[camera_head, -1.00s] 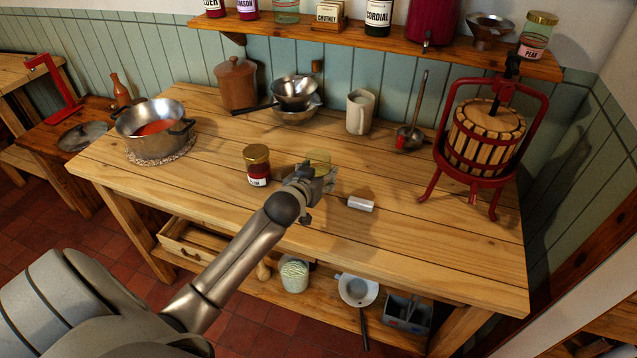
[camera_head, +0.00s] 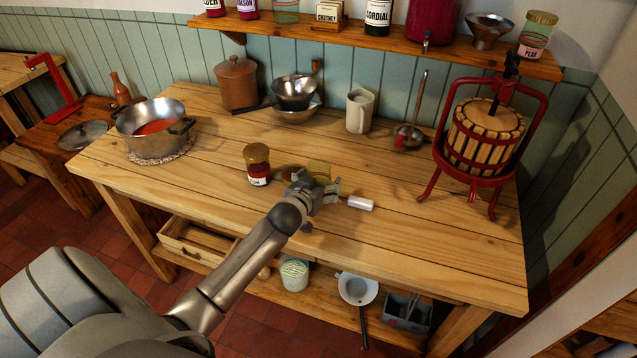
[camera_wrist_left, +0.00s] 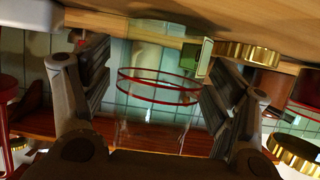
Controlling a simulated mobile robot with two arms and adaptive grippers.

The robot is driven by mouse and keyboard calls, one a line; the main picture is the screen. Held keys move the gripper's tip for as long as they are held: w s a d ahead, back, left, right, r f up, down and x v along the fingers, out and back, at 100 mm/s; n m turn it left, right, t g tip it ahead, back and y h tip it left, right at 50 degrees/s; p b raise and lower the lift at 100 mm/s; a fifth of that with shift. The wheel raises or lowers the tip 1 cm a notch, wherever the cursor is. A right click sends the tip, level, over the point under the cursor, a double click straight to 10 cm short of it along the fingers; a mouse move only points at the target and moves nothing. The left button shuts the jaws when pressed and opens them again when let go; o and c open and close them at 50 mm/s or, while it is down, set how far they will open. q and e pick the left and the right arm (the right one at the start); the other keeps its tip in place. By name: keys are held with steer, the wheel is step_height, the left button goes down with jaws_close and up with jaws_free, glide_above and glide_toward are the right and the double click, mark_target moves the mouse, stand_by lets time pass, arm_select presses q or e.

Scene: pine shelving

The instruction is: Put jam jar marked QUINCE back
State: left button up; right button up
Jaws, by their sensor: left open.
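No QUINCE label can be read. My left gripper is open, low over the middle of the table. In the left wrist view its two fingers (camera_wrist_left: 150,100) stand apart, with a clear glass shape with red rings (camera_wrist_left: 160,85) showing between them. I cannot tell whether the fingers touch it. A red jam jar (camera_head: 257,165) with a gold lid stands upright to the left of the gripper; its label is too small to read surely. My right gripper is out of view.
A white cylinder (camera_head: 360,203) lies right of the gripper. A pot (camera_head: 153,145) stands left, a red-framed press (camera_head: 484,135) right. The table's front right is clear.

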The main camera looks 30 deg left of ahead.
arm_select(q)
steer(key=shift+r, duration=0.2)
steer(key=v, duration=1.2)
steer(key=shift+f, duration=0.1)
